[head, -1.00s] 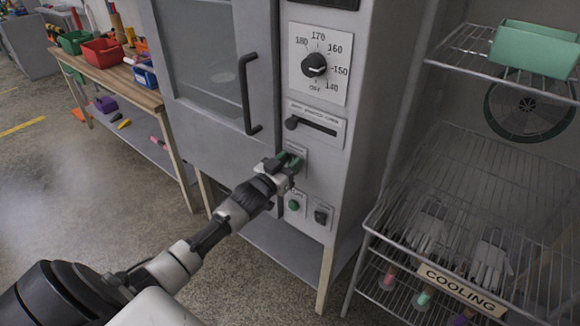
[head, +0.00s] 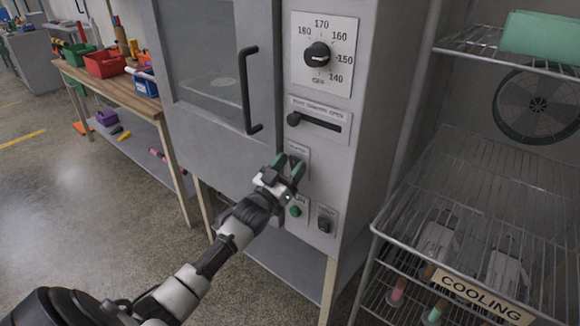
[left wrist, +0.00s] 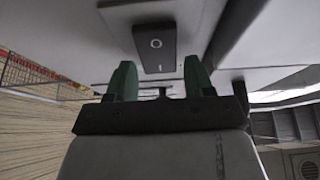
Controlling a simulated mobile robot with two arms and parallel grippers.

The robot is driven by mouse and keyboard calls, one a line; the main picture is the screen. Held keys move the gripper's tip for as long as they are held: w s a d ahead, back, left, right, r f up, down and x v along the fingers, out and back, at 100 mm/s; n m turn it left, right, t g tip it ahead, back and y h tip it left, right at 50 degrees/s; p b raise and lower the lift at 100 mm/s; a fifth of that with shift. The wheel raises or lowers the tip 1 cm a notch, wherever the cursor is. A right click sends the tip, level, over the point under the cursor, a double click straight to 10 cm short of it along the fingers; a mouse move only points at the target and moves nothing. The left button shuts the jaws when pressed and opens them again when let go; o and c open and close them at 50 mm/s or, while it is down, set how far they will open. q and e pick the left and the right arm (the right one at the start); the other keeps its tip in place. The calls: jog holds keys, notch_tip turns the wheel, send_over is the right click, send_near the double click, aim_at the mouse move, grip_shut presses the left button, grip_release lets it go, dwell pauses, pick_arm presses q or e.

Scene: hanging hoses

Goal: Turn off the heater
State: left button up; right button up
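The heater is a tall grey cabinet (head: 210,130) with a glazed door and a control panel on its right. The panel has a black dial (head: 317,54) with a temperature scale, a slider (head: 315,121) below it, a green button (head: 295,211) and a black switch (head: 325,224). My left gripper (head: 288,165) is at the panel below the slider, its green fingertips spread before a partly hidden dark switch. In the left wrist view a black rocker switch (left wrist: 155,47) marked O and I lies just beyond and between the open fingers (left wrist: 157,82). My right gripper is out of view.
A wire rack (head: 470,200) with a COOLING sign (head: 480,297) and gloves stands close on the right. A door handle (head: 247,90) sticks out above my gripper. A wooden workbench (head: 120,88) with coloured bins is at the left. Open floor lies front left.

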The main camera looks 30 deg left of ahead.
pick_arm(q)
jog(key=shift+o, duration=0.5)
jog(key=shift+s+f, duration=0.25)
jog(key=shift+s, duration=0.05)
jog(key=b+v, duration=0.1)
jog(key=v, duration=0.9)
jog(key=shift+s+a, duration=0.1)
